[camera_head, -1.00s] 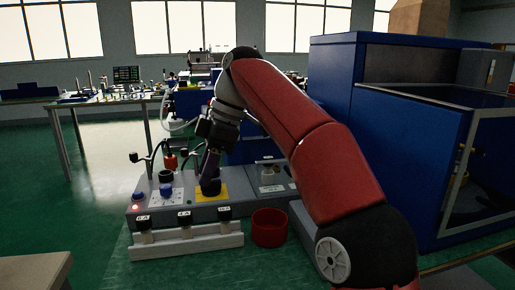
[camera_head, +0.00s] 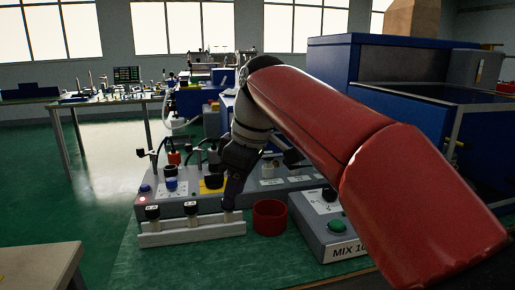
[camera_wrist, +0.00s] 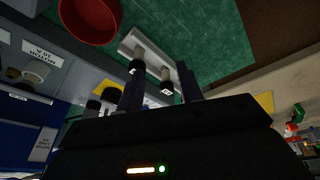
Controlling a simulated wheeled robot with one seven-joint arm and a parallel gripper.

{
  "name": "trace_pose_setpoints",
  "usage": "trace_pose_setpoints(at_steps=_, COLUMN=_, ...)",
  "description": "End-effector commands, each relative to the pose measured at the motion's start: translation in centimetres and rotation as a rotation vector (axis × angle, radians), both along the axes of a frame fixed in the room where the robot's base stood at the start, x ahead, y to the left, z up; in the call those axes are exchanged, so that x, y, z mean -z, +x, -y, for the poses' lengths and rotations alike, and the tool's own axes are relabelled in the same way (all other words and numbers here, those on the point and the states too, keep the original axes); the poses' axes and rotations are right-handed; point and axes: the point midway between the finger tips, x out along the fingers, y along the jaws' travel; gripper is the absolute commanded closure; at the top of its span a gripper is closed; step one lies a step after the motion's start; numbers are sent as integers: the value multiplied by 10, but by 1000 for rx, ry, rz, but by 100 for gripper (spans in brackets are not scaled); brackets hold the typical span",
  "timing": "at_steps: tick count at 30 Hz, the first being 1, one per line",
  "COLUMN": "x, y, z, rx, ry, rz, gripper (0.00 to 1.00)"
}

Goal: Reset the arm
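My gripper (camera_head: 232,188) hangs from the bent red arm and points down near the right end of the white rack (camera_head: 192,233). In the wrist view its two dark fingers (camera_wrist: 160,90) stand apart, with no held object visible between them. Two black-capped vials (camera_head: 152,212) (camera_head: 190,208) stand upright in the rack. The gripper covers the rack's right end in the head view, so whether it touches anything there cannot be told. The rack also shows in the wrist view (camera_wrist: 130,42), beyond the fingertips.
A red cup (camera_head: 270,217) stands just right of the rack. A grey box marked MIX (camera_head: 318,240) with a green button is farther right. The grey bench unit (camera_head: 160,205) with knobs lies behind the rack. Blue cabinets (camera_head: 332,72) stand behind my arm.

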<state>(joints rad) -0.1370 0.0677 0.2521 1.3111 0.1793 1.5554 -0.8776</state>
Motion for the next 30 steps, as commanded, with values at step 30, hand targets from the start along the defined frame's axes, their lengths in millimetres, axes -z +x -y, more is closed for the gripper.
trace_pose_setpoints(at_steps=30, x=184, y=-176, z=195, rx=1270, ry=165, rz=156, gripper=64)
